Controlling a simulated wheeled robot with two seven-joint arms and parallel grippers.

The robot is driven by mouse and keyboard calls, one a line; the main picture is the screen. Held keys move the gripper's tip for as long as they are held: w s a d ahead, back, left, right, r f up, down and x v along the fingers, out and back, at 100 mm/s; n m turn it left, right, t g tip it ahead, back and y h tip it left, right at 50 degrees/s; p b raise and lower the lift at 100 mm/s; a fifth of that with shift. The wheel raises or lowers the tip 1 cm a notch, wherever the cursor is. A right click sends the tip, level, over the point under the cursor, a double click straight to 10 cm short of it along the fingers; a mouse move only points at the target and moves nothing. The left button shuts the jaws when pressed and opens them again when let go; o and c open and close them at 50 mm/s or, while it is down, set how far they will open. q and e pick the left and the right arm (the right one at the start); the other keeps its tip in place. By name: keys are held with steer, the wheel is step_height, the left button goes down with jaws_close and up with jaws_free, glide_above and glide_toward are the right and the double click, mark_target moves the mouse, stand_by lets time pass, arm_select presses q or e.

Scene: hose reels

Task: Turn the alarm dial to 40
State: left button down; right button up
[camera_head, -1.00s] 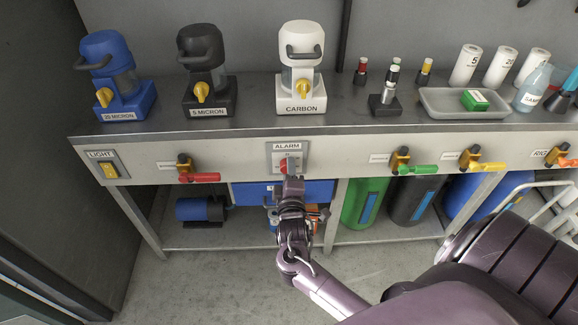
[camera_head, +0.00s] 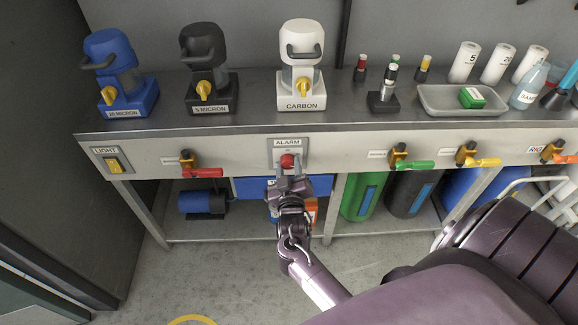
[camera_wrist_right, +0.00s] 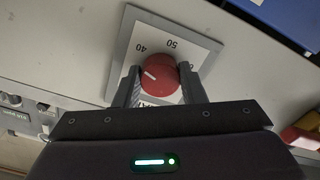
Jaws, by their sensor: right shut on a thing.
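The alarm dial (camera_head: 287,160) is a red round knob on a pale plate (camera_head: 276,158) labelled ALARM, set in the bench's front panel. My right gripper (camera_head: 288,172) is shut on the dial, with one finger on each side. In the right wrist view the dial (camera_wrist_right: 158,76) has a short white pointer line, and its plate (camera_wrist_right: 128,54) shows the numbers 40 and 50. The line points up and left in that view, nearer the 40 than the 50 and apparently a little to the left of the 40. My left gripper is not in view.
The light switch (camera_head: 113,163) and a red-handled valve (camera_head: 190,166) are left of the dial. Green-handled (camera_head: 405,160) and yellow-handled (camera_head: 472,158) valves are to the right. Filter housings, including the white carbon one (camera_head: 300,95), stand on the bench above. A blue box (camera_head: 250,188) is below.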

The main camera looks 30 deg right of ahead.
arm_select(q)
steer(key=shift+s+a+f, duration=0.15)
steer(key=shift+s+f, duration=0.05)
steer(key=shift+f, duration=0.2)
arm_select(e)
steer(key=shift+m, duration=1)
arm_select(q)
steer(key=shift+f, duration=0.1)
arm_select(e)
steer(key=o, duration=1)
steer(key=shift+f, duration=0.1)
